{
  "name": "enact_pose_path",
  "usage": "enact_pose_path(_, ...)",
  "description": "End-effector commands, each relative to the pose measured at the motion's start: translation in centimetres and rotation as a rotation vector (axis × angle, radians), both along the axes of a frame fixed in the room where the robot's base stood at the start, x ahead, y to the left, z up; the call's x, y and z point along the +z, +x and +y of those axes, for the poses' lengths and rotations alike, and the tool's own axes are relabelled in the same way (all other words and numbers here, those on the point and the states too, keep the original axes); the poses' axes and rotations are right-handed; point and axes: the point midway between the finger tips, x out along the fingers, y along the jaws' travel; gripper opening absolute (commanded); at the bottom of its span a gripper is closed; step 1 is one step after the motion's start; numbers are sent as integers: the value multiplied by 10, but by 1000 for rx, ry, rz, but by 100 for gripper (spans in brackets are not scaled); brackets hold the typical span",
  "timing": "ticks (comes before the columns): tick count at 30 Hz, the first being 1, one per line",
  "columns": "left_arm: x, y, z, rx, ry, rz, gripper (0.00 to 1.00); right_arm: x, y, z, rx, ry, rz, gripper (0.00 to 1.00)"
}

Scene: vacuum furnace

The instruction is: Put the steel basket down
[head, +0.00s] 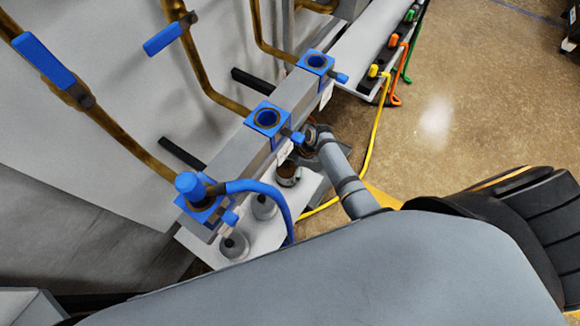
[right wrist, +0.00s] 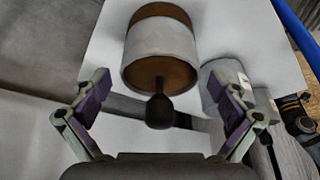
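The knob lies between the finger lines, apart from both. I cannot tell whether this cylinder is the steel basket. In the head view the right gripper (head: 306,150) is small and partly hidden, close to a brown-and-dark cylinder (head: 288,172) on a white shelf (head: 205,250). My left gripper is not in view.
Two pale knobbed containers (head: 263,207) (head: 234,247) stand on the shelf. Above it runs a grey bar (head: 240,168) with blue fittings, and a blue hose (head: 275,195) loops close by. A yellow cable (head: 376,130) crosses the floor. Open floor (head: 470,90) lies to the right.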

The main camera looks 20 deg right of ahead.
Motion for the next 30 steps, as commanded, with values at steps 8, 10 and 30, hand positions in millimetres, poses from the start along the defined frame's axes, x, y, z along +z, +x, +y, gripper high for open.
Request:
enact_pose_path(8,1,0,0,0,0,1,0,1,0,0,0,0,0,100)
enact_pose_path(10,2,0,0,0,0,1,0,5,0,-2,0,0,0,100)
enact_pose_path(30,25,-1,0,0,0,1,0,111,-12,-44,0,0,0,100)
